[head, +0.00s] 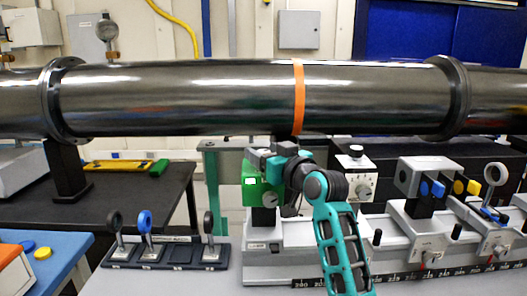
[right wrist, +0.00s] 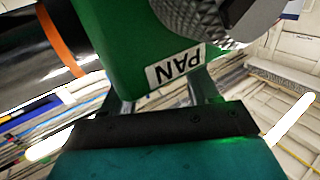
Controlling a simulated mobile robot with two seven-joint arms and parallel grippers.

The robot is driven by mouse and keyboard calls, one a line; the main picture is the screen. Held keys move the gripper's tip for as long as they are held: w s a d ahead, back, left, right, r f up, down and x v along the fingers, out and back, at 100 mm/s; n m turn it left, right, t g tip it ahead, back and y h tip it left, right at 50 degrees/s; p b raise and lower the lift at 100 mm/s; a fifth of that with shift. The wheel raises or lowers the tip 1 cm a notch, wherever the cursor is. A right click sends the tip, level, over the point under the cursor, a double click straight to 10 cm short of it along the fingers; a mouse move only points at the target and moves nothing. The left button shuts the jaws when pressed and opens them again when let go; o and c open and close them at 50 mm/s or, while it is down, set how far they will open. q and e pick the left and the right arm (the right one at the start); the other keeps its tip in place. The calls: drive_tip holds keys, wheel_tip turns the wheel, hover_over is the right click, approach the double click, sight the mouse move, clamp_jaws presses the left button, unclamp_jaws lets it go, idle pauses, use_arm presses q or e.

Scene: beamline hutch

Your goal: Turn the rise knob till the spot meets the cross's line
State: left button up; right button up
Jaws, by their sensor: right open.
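The green mount (head: 252,190) stands on a post on the grey rail at the middle of the head view. Its body also fills the middle of the right wrist view (right wrist: 125,40), with an upside-down label reading PAN (right wrist: 175,66). A knurled grey knob (right wrist: 210,18) sits beside that label. My right gripper (head: 277,163) is at the upper part of the green mount, open; its fingers show close to the mount in the right wrist view (right wrist: 165,100). I cannot tell whether they touch it. I cannot make out a rise label, the spot or the cross. My left gripper is not in view.
A large steel pipe (head: 200,95) with an orange band crosses above the bench. A dark tray (head: 180,255) with several ring-topped holders lies at the left. A white dial box (head: 357,180) and other mounts (head: 420,185) stand to the right along the rail.

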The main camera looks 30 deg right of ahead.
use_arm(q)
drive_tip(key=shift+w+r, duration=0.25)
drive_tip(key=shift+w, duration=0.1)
use_arm(e)
drive_tip(key=shift+w, duration=0.5)
drive_tip(key=c, duration=1)
drive_tip(key=shift+o, duration=0.2)
drive_tip(key=shift+f+n+y+b, duration=0.15)
drive_tip(key=shift+n+y+b, duration=0.45)
drive_tip(key=shift+y, duration=0.4)
drive_tip(key=shift+f+n+g+y+b, duration=0.1)
drive_tip(key=shift+n+g+y+b, duration=0.3)
drive_tip(key=shift+n+y+b, duration=0.7)
drive_tip(key=shift+n+g+y+b, duration=0.5)
drive_tip(key=shift+y+b, duration=0.65)
drive_tip(key=shift+y, duration=0.05)
drive_tip(key=shift+n+g+y+b, duration=0.3)
drive_tip(key=shift+n+y+b, duration=0.1)
drive_tip(key=shift+y+b, duration=0.2)
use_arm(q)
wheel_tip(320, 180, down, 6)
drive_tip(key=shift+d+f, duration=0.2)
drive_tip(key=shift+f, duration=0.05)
use_arm(e)
drive_tip(key=shift+r, duration=0.2)
